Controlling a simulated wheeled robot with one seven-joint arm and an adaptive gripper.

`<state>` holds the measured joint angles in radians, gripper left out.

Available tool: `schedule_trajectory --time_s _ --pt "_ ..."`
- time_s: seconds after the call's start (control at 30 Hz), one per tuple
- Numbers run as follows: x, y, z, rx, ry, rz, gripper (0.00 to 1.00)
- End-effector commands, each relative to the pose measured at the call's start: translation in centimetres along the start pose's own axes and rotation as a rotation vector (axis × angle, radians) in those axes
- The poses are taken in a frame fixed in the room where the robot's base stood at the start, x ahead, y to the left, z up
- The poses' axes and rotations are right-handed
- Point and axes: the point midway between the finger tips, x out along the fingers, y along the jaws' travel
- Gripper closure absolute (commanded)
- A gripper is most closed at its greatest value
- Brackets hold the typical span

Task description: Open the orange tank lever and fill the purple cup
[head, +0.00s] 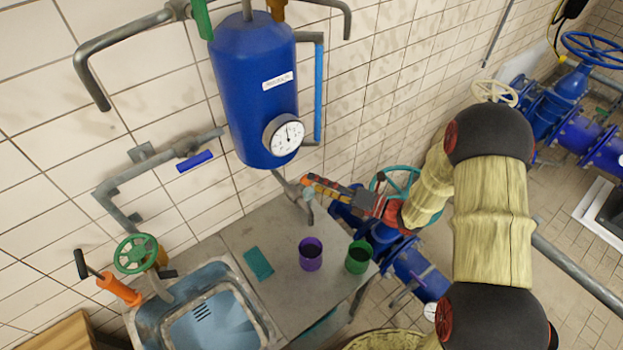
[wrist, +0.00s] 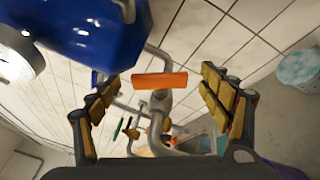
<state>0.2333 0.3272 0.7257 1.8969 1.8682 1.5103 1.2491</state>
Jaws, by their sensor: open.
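The orange tank lever (wrist: 160,80) shows in the wrist view as a short bar across the grey outlet pipe below the blue tank (head: 255,90). My gripper (wrist: 160,97) is open, with one finger on each side of the lever and gaps between. In the head view my gripper (head: 322,189) is beside the tank's outlet, and its fingers largely hide the lever. The purple cup (head: 311,262) stands upright on the grey counter, below and near the outlet spout (head: 307,208). Its inside looks dark; I cannot tell its contents.
A green cup (head: 358,262) stands right of the purple cup. A teal cloth (head: 258,263) lies to its left on the counter (head: 285,215). The sink (head: 205,315) is at lower left. Blue pipework (head: 410,265) with a teal valve wheel is close behind my gripper.

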Motion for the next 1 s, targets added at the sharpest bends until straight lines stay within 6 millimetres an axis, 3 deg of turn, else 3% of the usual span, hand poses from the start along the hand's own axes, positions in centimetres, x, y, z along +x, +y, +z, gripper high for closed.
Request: schedule_trajectory --time_s 0.2,0.4,0.6,1.0 --pt "-4.6 -0.1 0.1 0.002 -0.005 -0.003 0.21" --pt "-7.7 -0.1 0.1 0.002 -0.003 -0.002 0.21" --pt "-9.2 -0.1 0.0 0.002 -0.001 -0.001 0.21" --pt "-9.4 0.0 -0.1 0.002 0.0 0.0 0.21"
